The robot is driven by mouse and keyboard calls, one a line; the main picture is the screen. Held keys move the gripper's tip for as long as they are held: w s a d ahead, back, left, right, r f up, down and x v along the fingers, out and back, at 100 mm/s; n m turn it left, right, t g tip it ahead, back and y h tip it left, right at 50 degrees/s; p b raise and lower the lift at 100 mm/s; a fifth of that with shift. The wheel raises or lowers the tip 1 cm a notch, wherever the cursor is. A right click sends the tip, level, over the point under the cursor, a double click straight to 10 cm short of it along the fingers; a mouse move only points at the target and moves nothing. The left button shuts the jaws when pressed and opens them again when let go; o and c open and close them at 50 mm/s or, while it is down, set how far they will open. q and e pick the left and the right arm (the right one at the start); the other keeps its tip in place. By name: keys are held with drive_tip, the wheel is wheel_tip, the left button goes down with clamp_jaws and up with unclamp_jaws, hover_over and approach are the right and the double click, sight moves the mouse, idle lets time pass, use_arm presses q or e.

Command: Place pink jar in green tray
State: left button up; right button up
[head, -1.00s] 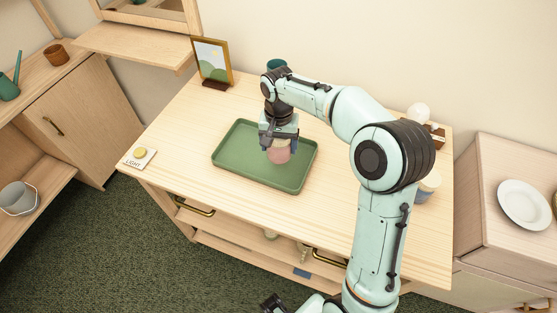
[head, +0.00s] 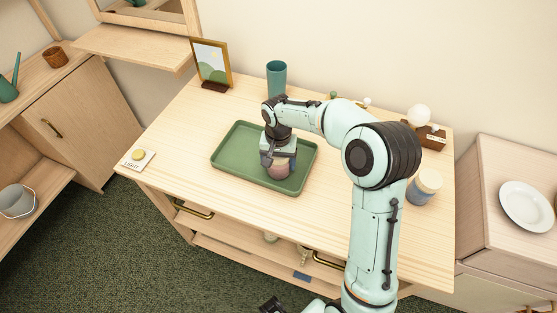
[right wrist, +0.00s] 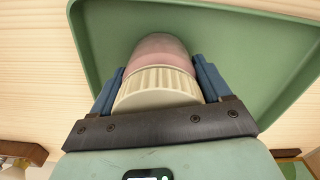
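The pink jar (head: 279,170) has a cream ribbed lid, clear in the right wrist view (right wrist: 158,88). My right gripper (head: 278,155) points down over the green tray (head: 231,165), its blue fingers on either side of the lid, shut on the jar. The jar is inside the tray's outline, right of its middle, at or just above the tray floor; I cannot tell whether it touches. The tray is otherwise empty and lies on the wooden cabinet top. Part of what looks like my left gripper (head: 270,304) shows at the bottom edge, its fingers unclear.
Behind the tray stand a teal cup (head: 277,78) and a picture frame (head: 212,66). The front of the top is clear.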

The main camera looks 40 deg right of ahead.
drive_tip(key=o, duration=0.4)
drive_tip(key=shift+r, duration=0.15)
wheel_tip(320, 180, up, 12)
drive_tip(key=shift+r+p, duration=0.1)
drive_tip(key=shift+p, duration=0.8)
